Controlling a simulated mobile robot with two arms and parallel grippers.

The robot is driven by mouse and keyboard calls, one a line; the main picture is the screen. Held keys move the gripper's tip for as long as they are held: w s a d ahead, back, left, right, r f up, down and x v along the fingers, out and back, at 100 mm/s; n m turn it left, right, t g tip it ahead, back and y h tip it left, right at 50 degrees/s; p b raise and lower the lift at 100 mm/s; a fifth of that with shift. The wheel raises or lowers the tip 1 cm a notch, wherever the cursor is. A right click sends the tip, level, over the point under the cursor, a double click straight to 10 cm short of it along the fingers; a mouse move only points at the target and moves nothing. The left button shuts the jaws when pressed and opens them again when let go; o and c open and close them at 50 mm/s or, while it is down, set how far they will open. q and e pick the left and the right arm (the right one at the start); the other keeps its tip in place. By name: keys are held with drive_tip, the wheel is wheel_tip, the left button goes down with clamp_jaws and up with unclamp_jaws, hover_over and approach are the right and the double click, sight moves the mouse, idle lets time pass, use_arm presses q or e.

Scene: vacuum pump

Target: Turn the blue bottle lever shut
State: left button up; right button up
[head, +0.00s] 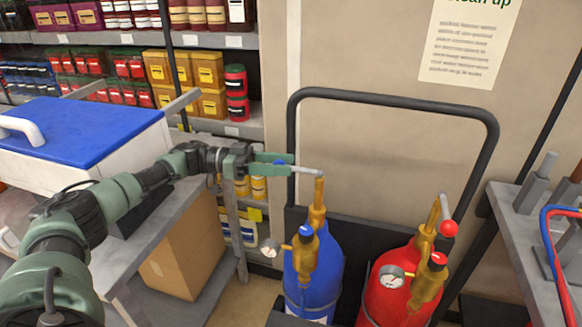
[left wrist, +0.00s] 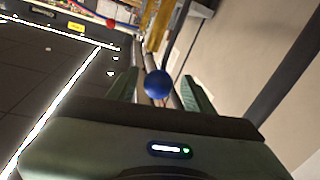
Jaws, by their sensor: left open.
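The blue bottle (head: 317,262) stands upright on a cart, with a brass valve (head: 318,200) on top. Its grey lever (head: 307,170) sticks out to the left from the valve top and ends in a blue ball knob, mostly hidden by the fingers in the head view. My left gripper (head: 284,164) is open, with its green fingers on either side of the knob end. In the left wrist view the blue knob (left wrist: 158,84) sits between the two fingers, with visible gaps to both. My right gripper is not in view.
A red bottle (head: 394,290) with a red-knobbed lever (head: 448,222) stands to the right. The black cart handle (head: 395,92) arches behind both bottles. A blue-lidded cooler (head: 75,130) is on the left table, with a cardboard box (head: 180,255) below. A grey bench (head: 515,225) is at right.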

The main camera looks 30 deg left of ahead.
use_arm(q)
drive_tip(key=b+v, duration=0.1)
drive_tip(key=v, duration=0.4)
drive_tip(key=shift+a, duration=0.15)
